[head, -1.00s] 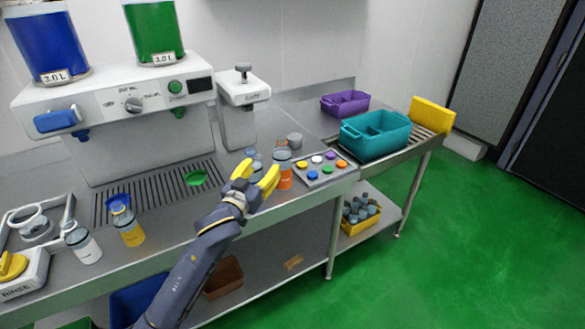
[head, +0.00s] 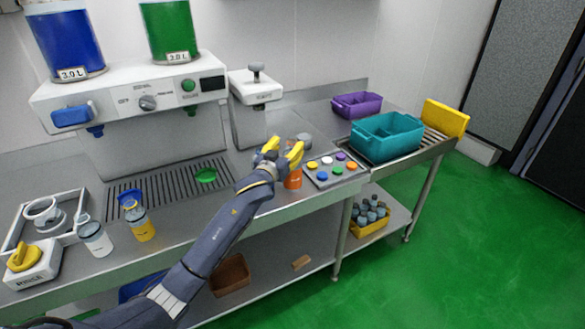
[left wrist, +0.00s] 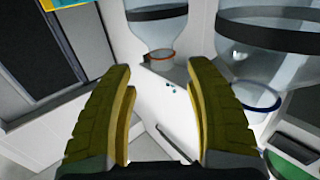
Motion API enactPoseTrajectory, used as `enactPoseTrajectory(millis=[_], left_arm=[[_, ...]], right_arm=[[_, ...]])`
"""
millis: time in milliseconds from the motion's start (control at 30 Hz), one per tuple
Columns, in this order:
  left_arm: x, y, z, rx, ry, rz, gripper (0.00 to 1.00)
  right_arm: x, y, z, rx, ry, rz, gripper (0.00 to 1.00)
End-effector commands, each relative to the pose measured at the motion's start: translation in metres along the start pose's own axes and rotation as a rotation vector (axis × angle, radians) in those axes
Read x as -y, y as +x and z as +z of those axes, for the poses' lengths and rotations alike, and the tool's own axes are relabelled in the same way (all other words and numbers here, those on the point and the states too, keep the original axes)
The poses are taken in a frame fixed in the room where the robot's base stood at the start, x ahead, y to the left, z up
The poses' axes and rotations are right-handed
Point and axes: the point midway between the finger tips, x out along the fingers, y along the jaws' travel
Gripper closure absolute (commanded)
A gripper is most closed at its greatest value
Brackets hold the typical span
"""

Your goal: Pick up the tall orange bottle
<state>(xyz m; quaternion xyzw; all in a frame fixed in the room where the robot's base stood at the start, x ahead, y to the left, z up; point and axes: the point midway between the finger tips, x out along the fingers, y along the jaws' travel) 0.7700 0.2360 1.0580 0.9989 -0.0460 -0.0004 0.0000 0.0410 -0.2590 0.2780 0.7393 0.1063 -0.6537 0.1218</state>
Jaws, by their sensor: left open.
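The orange bottle (head: 293,180) stands on the steel counter, left of the button panel. Only its orange lower part shows in the head view; my left gripper hides its upper part. My left gripper (head: 282,151) is open, its yellow fingers overlapping the bottle's top in that view. In the left wrist view, the open fingers (left wrist: 158,72) frame a gap. Beyond it is a clear vessel with a dark band and an orange ring (left wrist: 160,25), probably this bottle seen inverted. I cannot tell if the fingers touch it. My right gripper is not in view.
A larger clear vessel with a blue ring (left wrist: 262,45) is close to the right finger in the wrist view. The button panel (head: 323,181) is right of the bottle. A grey cup (head: 304,139) is behind. White (head: 97,240) and yellow (head: 142,228) bottles stand left.

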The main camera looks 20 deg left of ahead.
Motion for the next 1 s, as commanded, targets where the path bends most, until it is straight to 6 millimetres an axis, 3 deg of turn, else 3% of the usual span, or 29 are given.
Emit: enactPoseTrajectory(millis=[433, 833, 1000], left_arm=[[0.004, 0.045, 0.001, 0.0, 0.001, 0.0, 0.46], [0.004, 0.051, 0.001, -0.001, 0.0, 0.0, 0.44], [0.003, 0.051, 0.001, -0.001, 0.0, 0.0, 0.63]], right_arm=[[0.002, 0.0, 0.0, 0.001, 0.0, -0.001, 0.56], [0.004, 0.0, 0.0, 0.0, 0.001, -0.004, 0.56], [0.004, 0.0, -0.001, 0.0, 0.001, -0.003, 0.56]])
